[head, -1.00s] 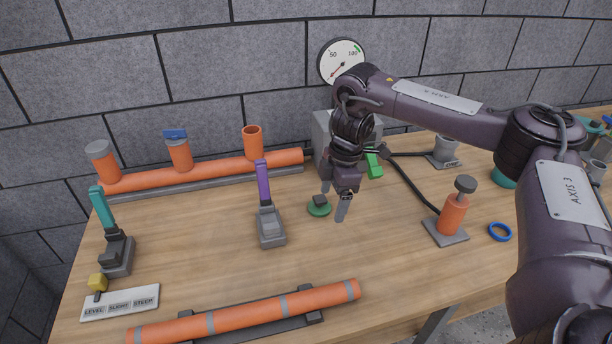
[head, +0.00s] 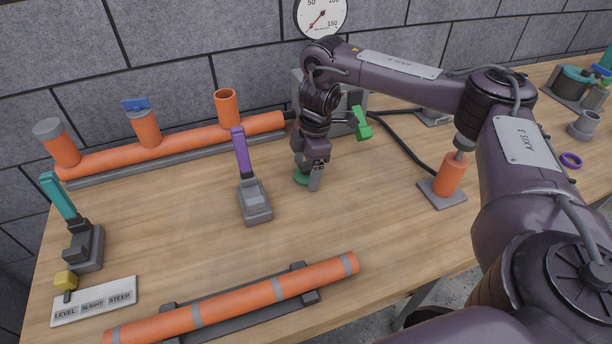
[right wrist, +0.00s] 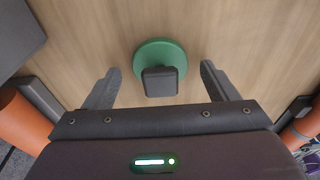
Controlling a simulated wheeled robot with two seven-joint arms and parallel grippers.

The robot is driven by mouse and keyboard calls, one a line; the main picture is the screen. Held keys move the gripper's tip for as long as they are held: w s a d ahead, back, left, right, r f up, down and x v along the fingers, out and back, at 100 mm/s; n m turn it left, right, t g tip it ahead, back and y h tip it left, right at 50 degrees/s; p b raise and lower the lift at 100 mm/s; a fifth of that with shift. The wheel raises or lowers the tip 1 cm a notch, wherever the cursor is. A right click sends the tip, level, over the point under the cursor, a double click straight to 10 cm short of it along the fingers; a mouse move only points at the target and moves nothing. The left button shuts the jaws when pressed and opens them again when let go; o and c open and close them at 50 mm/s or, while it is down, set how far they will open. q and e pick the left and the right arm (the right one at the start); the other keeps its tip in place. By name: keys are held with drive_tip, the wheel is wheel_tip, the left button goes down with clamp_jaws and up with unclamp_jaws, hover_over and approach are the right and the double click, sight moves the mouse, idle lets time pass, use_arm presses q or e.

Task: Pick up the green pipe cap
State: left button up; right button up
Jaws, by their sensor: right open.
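The green pipe cap (head: 301,179) lies on the wooden table, mostly hidden behind my right gripper in the head view. In the right wrist view the cap (right wrist: 160,62) is a green disc with a dark grey block-shaped knob on top. My right gripper (head: 310,180) points down over it. In the right wrist view its two fingers (right wrist: 160,85) are open, one on each side of the knob, with gaps on both sides. The knob sits between the fingers and the disc extends just beyond the fingertips. My left gripper is not in view.
A purple-handled lever (head: 254,200) stands left of the gripper. A grey box with a green handle (head: 361,124) stands behind it. An orange pipe on a dark stand (head: 240,299) lies in front. An orange cylinder (head: 449,179) stands right. Table between is clear.

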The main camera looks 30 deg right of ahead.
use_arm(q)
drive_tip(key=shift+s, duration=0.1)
use_arm(e)
drive_tip(key=c, duration=1)
drive_tip(key=shift+c, duration=0.2)
